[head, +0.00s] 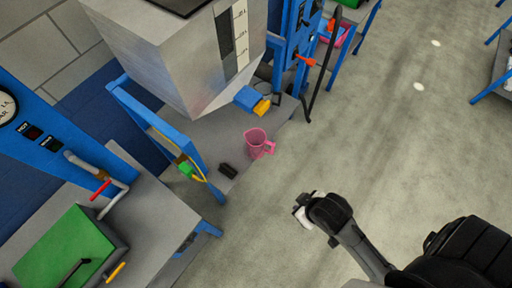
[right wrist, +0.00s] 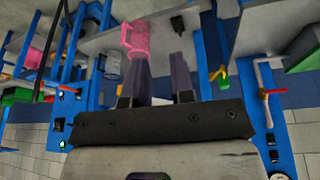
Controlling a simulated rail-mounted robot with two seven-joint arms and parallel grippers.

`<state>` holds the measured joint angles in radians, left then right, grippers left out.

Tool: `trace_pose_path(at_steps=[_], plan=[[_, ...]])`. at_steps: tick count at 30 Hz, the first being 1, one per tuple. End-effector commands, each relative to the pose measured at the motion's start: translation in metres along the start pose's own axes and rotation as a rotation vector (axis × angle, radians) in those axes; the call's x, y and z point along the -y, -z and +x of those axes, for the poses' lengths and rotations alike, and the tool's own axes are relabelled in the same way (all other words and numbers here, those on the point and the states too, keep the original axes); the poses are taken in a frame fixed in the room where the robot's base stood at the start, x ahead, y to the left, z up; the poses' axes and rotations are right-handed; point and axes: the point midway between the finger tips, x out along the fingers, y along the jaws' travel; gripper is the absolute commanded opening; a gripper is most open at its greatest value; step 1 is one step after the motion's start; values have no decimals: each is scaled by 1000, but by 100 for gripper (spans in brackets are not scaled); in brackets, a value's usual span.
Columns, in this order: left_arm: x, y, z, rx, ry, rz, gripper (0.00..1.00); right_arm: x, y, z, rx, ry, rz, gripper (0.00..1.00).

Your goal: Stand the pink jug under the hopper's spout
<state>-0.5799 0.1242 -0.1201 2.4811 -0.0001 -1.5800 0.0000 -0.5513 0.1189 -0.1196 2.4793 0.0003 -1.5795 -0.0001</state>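The pink jug (head: 257,145) stands upright on the grey bench (head: 211,133) below the hopper (head: 172,58). Its handle points to the right. The hopper's spout (head: 249,97), blue with a yellow end, is above and slightly left of the jug. My right gripper (head: 303,211) is over the floor, apart from the jug and nearer to me. In the right wrist view my right gripper (right wrist: 158,58) is open and empty, and the pink jug (right wrist: 134,37) shows beyond one fingertip, which partly overlaps it. My left gripper is not in view.
A small dark block (head: 228,171) lies on the bench left of the jug. A blue frame with a green-and-yellow fitting (head: 188,169) stands left of it. A bench with a green box (head: 66,250) is at lower left. The floor (head: 400,130) to the right is clear.

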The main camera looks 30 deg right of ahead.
Motion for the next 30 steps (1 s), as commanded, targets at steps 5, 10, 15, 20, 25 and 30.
trace_pose_path(at_steps=[5, 10, 15, 20, 25, 30], plan=[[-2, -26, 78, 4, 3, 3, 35, 3, -10, 73, -38, -1, 3, 5], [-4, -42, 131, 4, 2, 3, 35, 6, -14, 126, -64, 2, 4, 0], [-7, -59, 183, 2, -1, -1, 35, 8, -22, 186, -67, -3, 5, 0], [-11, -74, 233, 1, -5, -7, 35, 3, -32, 248, -55, -61, 5, 0], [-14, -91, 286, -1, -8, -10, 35, -12, -40, 316, -61, -187, 1, 0], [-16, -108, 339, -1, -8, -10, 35, -38, -40, 386, -102, -410, -108, 0]])
